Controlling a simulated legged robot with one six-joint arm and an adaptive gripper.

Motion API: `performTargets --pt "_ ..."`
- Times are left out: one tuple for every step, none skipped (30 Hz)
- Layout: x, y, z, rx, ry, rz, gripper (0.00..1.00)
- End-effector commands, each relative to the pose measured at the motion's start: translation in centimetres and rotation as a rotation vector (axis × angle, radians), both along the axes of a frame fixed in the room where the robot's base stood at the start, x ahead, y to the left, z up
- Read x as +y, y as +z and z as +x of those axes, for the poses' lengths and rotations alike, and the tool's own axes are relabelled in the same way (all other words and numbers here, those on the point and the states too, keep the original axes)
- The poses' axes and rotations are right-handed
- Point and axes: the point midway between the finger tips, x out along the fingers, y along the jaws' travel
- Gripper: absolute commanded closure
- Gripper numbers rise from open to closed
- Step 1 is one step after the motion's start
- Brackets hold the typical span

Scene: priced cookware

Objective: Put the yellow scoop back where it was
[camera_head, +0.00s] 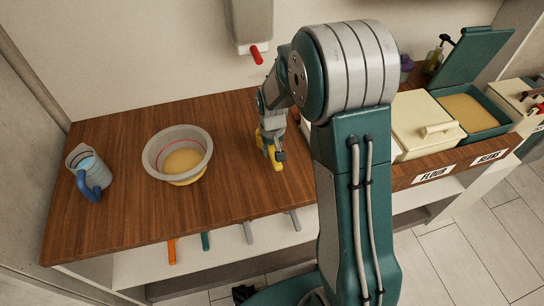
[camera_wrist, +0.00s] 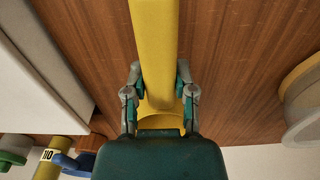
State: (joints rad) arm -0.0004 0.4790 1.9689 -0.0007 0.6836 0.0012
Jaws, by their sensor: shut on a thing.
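The yellow scoop (camera_head: 276,157) is at my gripper (camera_head: 269,142), over the middle of the wooden counter, right of the bowl. In the wrist view the yellow scoop (camera_wrist: 154,45) runs up from between the two fingers of my gripper (camera_wrist: 159,92), which is shut on it. My arm hides part of the scoop in the body view. I cannot tell whether the scoop touches the counter. Another yellow piece marked 110 (camera_wrist: 47,160) shows at the lower left of the wrist view, between a green piece (camera_wrist: 10,159) and a blue piece (camera_wrist: 72,164).
A grey bowl (camera_head: 155,145) with yellowish contents and a clear jug (camera_head: 77,158) stand on the counter (camera_head: 120,220). A cream bin (camera_head: 420,122) and an open teal bin (camera_head: 505,118) are right. Several coloured handles (camera_head: 171,250) line the front edge. A dispenser (camera_head: 250,20) hangs behind.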

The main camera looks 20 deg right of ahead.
Motion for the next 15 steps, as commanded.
performTargets --pt "-0.1 -0.7 0.0 0.004 0.0 0.0 1.0" --pt "-0.1 -1.3 0.0 0.006 0.0 0.001 1.0" --pt "-0.1 -1.9 0.0 0.005 0.0 0.001 1.0" --pt "-0.1 -2.4 0.0 0.005 0.0 0.001 1.0" --pt "-0.2 -2.7 0.0 0.004 0.0 0.001 1.0" --pt "-0.1 -3.0 0.0 0.002 0.0 0.001 1.0" --pt "-0.1 -3.1 0.0 0.001 0.0 0.001 1.0" --pt "-0.1 -3.1 0.0 0.0 0.0 0.001 1.0" --pt "-0.1 -3.1 0.0 0.0 0.0 0.0 1.0" --pt "0.0 -3.1 0.0 0.0 0.0 0.0 1.0" --pt "0.0 -3.1 0.0 0.0 0.0 0.0 1.0" --pt "0.0 -3.1 0.0 0.0 0.0 0.0 1.0" --pt "0.0 -3.1 0.0 0.0 0.0 0.0 1.0" --pt "0.0 -3.1 0.0 0.0 0.0 0.0 1.0" --pt "0.0 -3.2 0.0 0.001 0.0 0.0 1.0"
